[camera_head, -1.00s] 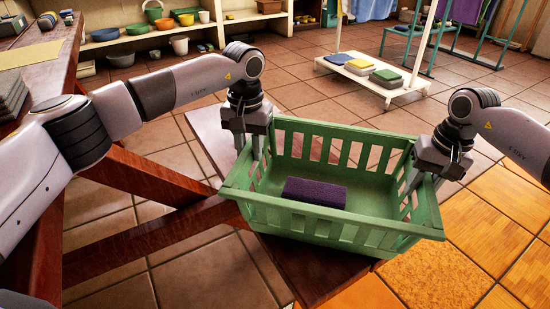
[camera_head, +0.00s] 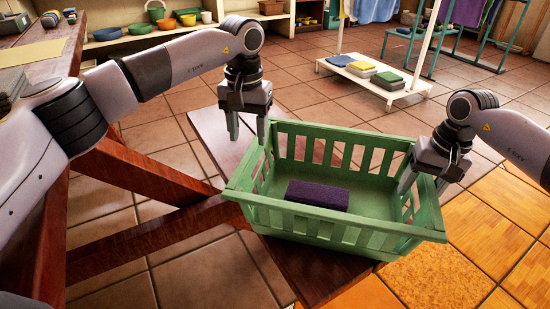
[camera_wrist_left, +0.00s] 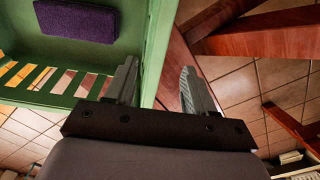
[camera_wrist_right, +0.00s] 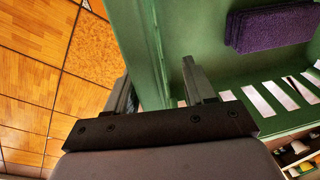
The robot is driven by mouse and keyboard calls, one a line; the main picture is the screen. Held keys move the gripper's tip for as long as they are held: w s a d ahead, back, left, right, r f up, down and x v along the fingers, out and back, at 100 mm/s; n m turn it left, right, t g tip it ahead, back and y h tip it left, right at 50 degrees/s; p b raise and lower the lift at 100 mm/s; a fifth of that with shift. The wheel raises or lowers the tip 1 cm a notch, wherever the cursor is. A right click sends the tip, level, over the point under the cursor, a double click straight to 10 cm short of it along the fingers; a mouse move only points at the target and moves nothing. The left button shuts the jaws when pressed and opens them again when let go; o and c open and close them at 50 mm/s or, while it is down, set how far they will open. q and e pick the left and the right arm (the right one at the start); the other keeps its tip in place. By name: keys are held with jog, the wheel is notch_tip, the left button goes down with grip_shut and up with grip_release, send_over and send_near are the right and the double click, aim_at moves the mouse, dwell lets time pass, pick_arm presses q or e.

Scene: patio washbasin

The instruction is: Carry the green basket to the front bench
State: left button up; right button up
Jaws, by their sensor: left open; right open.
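The green basket (camera_head: 335,232) is a slatted open box. It rests upright on a dark reddish wooden bench (camera_head: 213,132), with a purple block (camera_head: 317,195) lying on its floor. My left gripper (camera_head: 249,135) is open at the basket's left rim. In the left wrist view its fingers (camera_wrist_left: 158,85) lie either side of the rim (camera_wrist_left: 155,50). My right gripper (camera_head: 421,184) is open at the right rim. In the right wrist view its fingers (camera_wrist_right: 158,88) also straddle the rim (camera_wrist_right: 147,50). Whether any finger touches the rim is unclear.
A wooden table (camera_head: 75,58) with crossed legs stands at the left. Shelves (camera_head: 135,40) with bowls and pots are behind. A low white rack (camera_head: 375,80) holds folded cloths at the back right. Tiled floor (camera_head: 320,98) is clear between.

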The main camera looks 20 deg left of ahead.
pick_arm(q)
jog(key=r, duration=0.3)
jog(key=shift+d+r, duration=0.15)
jog(key=shift+d, duration=0.15)
pick_arm(e)
jog(key=shift+r, duration=0.1)
pick_arm(q)
jog(key=shift+w+r, duration=0.1)
jog(key=shift+r, duration=0.05)
pick_arm(e)
jog(key=shift+d+r, duration=0.1)
pick_arm(q)
jog(key=shift+d, duration=0.2)
pick_arm(e)
jog(key=r, duration=0.4)
jog(key=d+r, duration=0.1)
jog(key=r, duration=0.6)
jog(key=shift+d+r, duration=0.25)
jog(key=shift+r, duration=0.1)
pick_arm(q)
jog(key=shift+r, duration=0.1)
